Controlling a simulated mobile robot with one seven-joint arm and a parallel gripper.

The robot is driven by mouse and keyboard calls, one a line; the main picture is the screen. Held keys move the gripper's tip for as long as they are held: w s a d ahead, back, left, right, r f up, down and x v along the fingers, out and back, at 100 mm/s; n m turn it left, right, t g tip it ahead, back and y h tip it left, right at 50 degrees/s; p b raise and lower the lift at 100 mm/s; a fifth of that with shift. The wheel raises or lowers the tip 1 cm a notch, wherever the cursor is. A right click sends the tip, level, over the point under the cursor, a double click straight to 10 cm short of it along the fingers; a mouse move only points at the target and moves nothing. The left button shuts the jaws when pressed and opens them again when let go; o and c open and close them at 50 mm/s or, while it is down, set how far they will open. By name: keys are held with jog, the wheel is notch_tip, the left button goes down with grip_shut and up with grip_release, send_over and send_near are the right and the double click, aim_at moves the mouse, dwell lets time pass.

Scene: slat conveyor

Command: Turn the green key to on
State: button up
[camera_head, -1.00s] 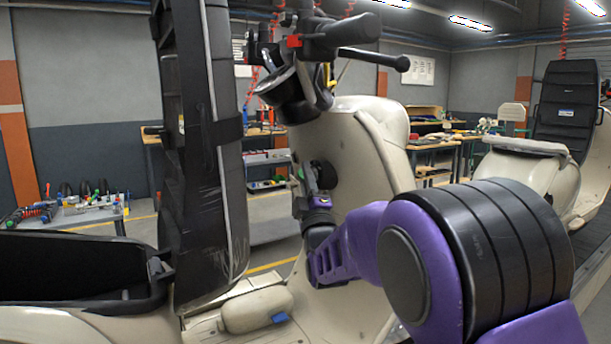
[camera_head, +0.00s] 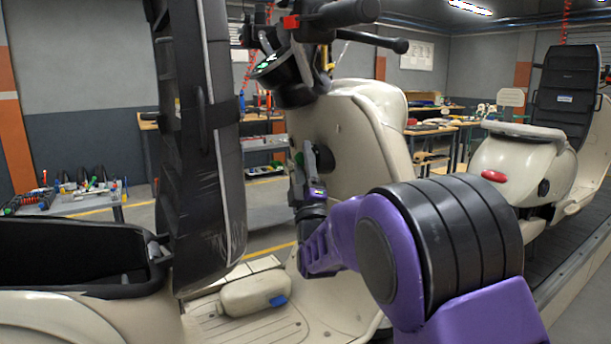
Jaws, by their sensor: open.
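The cream scooter (camera_head: 350,130) stands in front of me with its tall black seat raised at the left. A small green patch, which looks like the green key (camera_head: 299,159), shows at the inner side of the front panel, beside a round black part (camera_head: 322,160). My gripper (camera_head: 303,167) is at the key, its jaws open and seen from behind. The jaws partly hide the key, so its angle and any contact are unclear. The dash display (camera_head: 268,63) below the handlebar shows a lit, greenish face.
The raised black seat (camera_head: 205,150) stands close on the left of my gripper. The handlebar (camera_head: 345,14) is above it. A cream container with a blue cap (camera_head: 255,290) lies on the footboard. Another cream scooter (camera_head: 525,165) stands at the right on the conveyor.

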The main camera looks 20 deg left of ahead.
jog(key=v, duration=1.7)
jog(key=shift+s, duration=0.2)
jog(key=shift+d, duration=0.1)
jog(key=v, duration=0.6)
jog(key=shift+r, duration=0.1)
